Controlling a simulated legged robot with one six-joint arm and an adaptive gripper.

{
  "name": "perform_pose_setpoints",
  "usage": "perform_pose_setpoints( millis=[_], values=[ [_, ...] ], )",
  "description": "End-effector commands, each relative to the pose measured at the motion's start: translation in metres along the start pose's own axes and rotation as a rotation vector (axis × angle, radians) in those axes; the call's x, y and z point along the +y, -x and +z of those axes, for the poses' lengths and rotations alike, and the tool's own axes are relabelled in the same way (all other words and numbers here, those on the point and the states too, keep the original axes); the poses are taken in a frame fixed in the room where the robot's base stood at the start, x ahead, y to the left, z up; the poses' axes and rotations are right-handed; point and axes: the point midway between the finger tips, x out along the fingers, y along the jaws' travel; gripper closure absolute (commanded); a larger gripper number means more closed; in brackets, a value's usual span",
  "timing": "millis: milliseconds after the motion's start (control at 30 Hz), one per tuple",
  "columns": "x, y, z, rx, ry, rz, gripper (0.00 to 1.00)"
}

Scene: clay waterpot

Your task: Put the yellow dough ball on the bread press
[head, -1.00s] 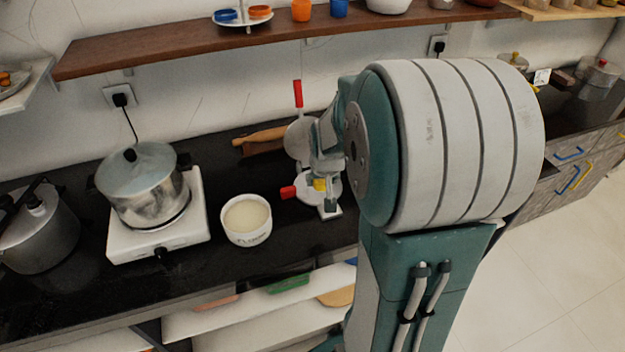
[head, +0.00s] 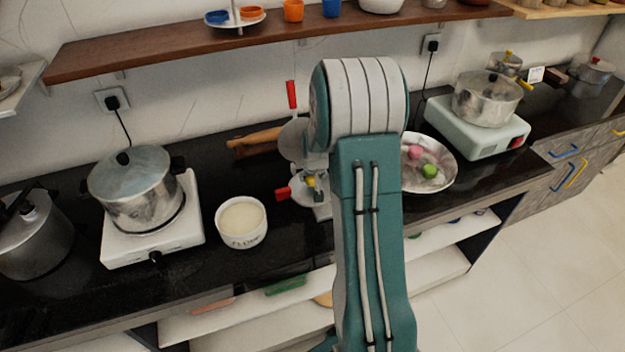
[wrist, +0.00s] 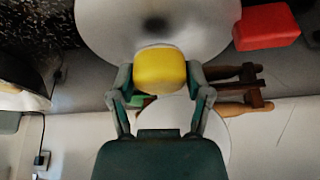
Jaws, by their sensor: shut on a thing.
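The yellow dough ball (wrist: 160,68) is between my gripper's two fingers (wrist: 160,75) in the wrist view, with a finger against each side. It also shows as a small yellow spot (head: 311,181) in the head view, partly hidden by my arm. The bread press (head: 292,140) stands open, with round pale plates and red handles, just left of my arm. In the wrist view, its broad round plate (wrist: 205,22) lies behind the ball. I cannot tell whether the ball touches this plate.
A white flour bowl (head: 241,222) and a pot on a white stove (head: 150,250) stand left of the press. A wooden rolling pin (head: 255,138) lies behind. Right of my arm, a metal bowl (head: 445,180) holds pink and green balls, near another stove (head: 475,135).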

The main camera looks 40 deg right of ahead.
Motion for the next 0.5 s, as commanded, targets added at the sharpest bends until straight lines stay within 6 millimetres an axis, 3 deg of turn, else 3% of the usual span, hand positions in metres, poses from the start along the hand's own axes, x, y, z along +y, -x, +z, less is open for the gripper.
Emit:
perform_pose_setpoints(
  millis=[100, 400, 433, 500],
  values=[
    [0.0, -0.0132, 0.006, -0.001, 0.0, 0.0, 0.74],
    [-0.0001, -0.0148, 0.0066, 0.0, 0.0, 0.0, 0.74],
    [-0.0001, -0.0151, 0.0067, 0.001, 0.0, 0.0, 0.31],
    [-0.0002, -0.0148, 0.0065, 0.001, 0.0, 0.0, 0.02]
  ],
)
